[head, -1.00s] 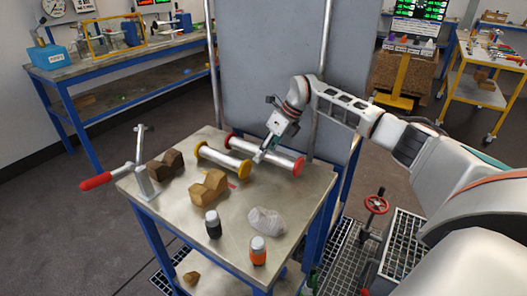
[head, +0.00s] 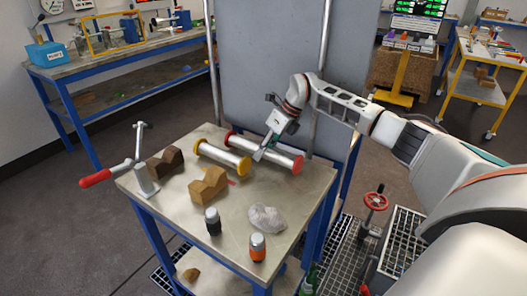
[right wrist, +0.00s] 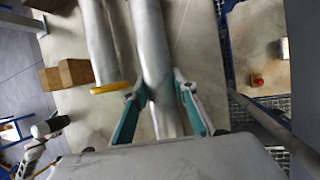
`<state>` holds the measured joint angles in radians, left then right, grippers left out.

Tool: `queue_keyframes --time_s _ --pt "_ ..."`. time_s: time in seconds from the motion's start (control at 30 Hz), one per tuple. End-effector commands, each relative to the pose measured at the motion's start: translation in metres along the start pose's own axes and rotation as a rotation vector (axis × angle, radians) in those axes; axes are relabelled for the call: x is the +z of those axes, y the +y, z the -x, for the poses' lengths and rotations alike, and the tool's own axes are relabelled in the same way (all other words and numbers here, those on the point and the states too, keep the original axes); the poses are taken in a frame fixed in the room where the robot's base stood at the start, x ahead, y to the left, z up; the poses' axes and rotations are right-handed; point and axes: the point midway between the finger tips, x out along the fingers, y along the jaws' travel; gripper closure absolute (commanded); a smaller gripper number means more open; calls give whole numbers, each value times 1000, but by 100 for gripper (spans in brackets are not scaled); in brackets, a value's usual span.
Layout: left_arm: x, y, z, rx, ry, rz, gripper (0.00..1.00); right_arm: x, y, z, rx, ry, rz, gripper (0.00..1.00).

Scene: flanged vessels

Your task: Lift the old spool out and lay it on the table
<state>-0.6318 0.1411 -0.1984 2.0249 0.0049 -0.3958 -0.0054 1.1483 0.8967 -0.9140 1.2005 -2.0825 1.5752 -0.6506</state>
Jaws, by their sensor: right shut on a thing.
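A metal spool with red end flanges (head: 248,147) lies on its side near the back edge of the steel-topped table (head: 182,229). My right gripper (head: 262,154) reaches down on it near its middle and is shut on its tube. In the right wrist view the two fingers (right wrist: 165,112) stand on either side of this tube (right wrist: 152,45). A second spool with yellow end flanges (head: 222,157) lies beside it, nearer the front; it also shows in the right wrist view (right wrist: 98,40).
On the table are a dark V-block (head: 166,162), a tan V-block (head: 208,185), a dark bottle (head: 212,222), an orange bottle (head: 257,248), a clear crumpled bag (head: 267,218) and a stand with a red handle (head: 96,178). A grey panel (head: 268,70) rises behind.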

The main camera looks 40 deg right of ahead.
Motion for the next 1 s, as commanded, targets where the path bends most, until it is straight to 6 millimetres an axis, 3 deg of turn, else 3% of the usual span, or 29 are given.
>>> queue_keyframes --time_s 0.3,0.73,0.77,0.83,1.0 --pt "-11 -4 -4 -6 21 -2 66 -2 -1 -4 0 1 0 100" --pt "-3 -2 -2 -4 7 -1 66 -6 -2 -11 1 10 -2 100" --pt "-2 -2 -2 -3 5 -1 66 -7 -2 -11 1 10 -2 71" --pt "1 -1 -1 -2 0 0 66 -7 -2 -12 2 11 -2 54" --pt "5 0 0 0 -7 1 66 -7 -2 -11 2 12 -4 54"
